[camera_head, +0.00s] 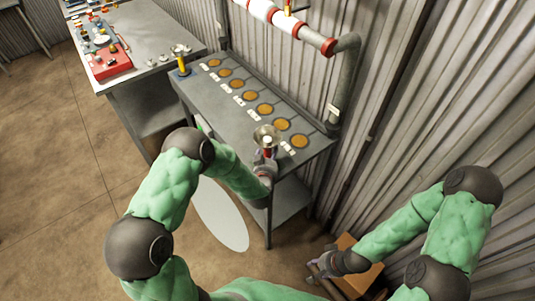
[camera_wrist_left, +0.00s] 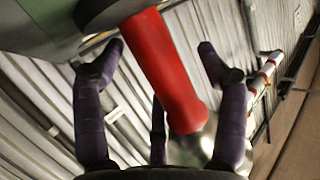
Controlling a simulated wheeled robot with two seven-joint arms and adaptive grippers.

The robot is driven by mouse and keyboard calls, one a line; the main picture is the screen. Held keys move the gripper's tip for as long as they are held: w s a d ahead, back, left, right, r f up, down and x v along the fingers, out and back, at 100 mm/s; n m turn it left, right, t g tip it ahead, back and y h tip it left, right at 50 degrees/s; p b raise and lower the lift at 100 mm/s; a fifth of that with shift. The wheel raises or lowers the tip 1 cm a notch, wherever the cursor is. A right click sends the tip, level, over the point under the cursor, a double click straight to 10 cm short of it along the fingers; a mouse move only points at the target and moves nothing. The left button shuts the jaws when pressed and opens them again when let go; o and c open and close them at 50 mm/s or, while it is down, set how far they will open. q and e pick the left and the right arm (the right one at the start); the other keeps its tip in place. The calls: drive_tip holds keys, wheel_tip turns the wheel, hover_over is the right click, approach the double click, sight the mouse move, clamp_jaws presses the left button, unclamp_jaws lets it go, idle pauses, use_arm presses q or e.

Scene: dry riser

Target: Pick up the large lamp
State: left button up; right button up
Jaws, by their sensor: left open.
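A silvery round lamp-like thing (camera_head: 266,133) with a red part under it is at the near right end of the grey bench, beside the orange discs; I take it for the large lamp. In the left wrist view its red cylindrical body (camera_wrist_left: 168,75) runs between my fingers, with a silvery rounded end low down. My left gripper (camera_head: 266,157) is at this lamp, with its purple-grey fingers (camera_wrist_left: 160,48) spread apart around the red body; I cannot tell whether they touch it. My right gripper (camera_head: 325,267) is low at the bottom right, away from the bench; its fingers are too small to read.
The grey bench (camera_head: 225,100) carries a row of orange discs with white labels. A yellow and blue item (camera_head: 183,65) stands at its far end. A red case (camera_head: 107,62) lies on another table. A pipe (camera_head: 345,85) runs along the corrugated wall. A brown box (camera_head: 352,282) is beside my right gripper.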

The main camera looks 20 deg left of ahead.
use_arm(q)
clamp_jaws()
drive_tip(key=shift+w+r, duration=0.1)
drive_tip(key=shift+r, duration=0.15)
